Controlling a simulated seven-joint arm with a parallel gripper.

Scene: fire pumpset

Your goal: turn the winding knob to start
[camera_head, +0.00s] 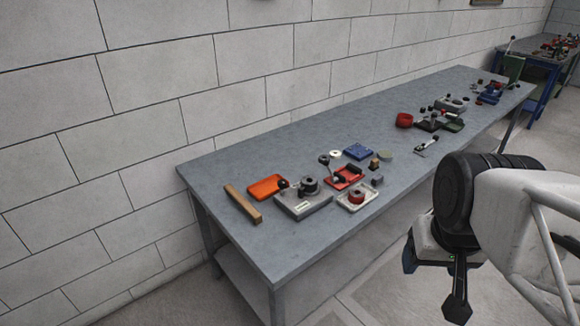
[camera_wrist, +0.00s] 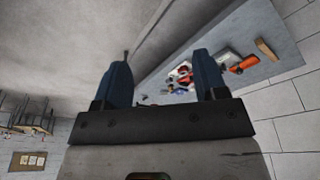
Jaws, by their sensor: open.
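A grey box with a dark round knob (camera_head: 309,184) on top stands near the front end of the long table, and it may be the winding knob, though it is small in view. The box body (camera_head: 303,204) has a pale label on its front. My gripper (camera_head: 432,273) hangs at the right of the head view, off the table's long edge and well apart from the box. In the wrist view my gripper (camera_wrist: 163,82) shows two blue fingers spread wide with nothing between them. Part of the table's items shows beyond the fingers there.
The grey table (camera_head: 235,170) stands along a white block wall. Near the box are an orange case (camera_head: 267,186), a wooden bar (camera_head: 243,204), a red tray (camera_head: 345,178) and a white tray with a red round part (camera_head: 356,197). A red pot (camera_head: 404,120) stands farther back.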

